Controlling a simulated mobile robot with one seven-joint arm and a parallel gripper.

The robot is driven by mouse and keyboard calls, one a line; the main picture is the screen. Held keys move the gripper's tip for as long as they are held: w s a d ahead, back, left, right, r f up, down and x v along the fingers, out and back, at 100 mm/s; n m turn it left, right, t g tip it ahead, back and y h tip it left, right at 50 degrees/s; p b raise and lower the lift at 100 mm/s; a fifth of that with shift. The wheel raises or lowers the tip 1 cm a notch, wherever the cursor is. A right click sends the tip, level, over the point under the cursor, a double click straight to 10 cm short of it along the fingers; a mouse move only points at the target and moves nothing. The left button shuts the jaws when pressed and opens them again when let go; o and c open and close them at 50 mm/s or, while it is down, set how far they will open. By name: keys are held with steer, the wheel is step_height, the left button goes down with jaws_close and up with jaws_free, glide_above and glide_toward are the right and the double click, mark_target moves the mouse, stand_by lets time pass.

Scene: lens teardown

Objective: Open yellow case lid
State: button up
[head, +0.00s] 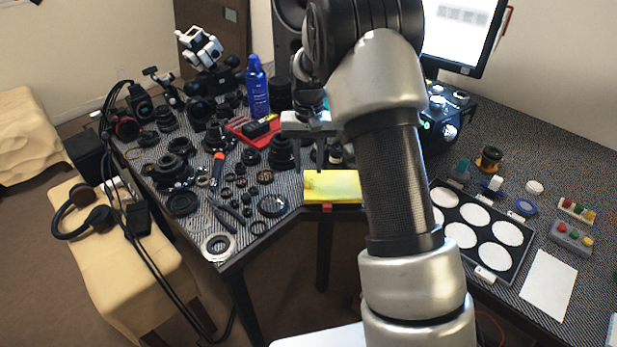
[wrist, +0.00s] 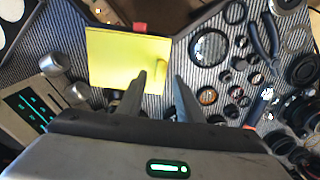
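The yellow case (head: 332,187) sits at the front edge of the table, partly behind my arm in the head view. In the wrist view its flat yellow top (wrist: 118,55) fills the upper left, with a small raised yellow piece near its right side. The lid looks closed. A small red piece (wrist: 140,27) shows at its outer edge; it also shows in the head view (head: 325,208). My gripper (head: 328,160) is over the case's back side. In the wrist view my gripper (wrist: 161,76) has its fingers apart with nothing between them; contact with the case cannot be told.
Lens parts and tools (head: 225,185) crowd the table left of the case. A red tray (head: 240,127) and a blue spray can (head: 257,88) stand behind. A black tray with white discs (head: 508,257) lies to the right. The table edge is just in front of the case.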

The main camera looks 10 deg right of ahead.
mark_target(309, 179)
steer(key=shift+f, duration=2.05)
jaws_close()
